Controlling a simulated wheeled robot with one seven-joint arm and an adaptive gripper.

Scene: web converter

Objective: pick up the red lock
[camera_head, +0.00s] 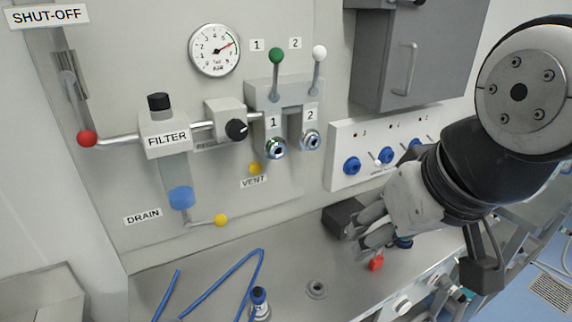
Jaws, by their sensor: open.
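The red lock (376,262) is a small red padlock shape at the right part of the grey work surface, near its front edge. My gripper (352,240) is open and reaches in from the right, with its fingers pointing left and down. The fingers are just above and to the left of the lock in the picture. The lock's upper part is partly hidden by the gripper, and I cannot tell whether they touch.
Beside the lock is a small dark blue round part (403,242). A dark block (343,216) sits behind the fingers. A blue hose (240,268) lies on the bench (205,275) at left. A panel with blue knobs (351,166) and a grey cabinet (425,50) stand behind.

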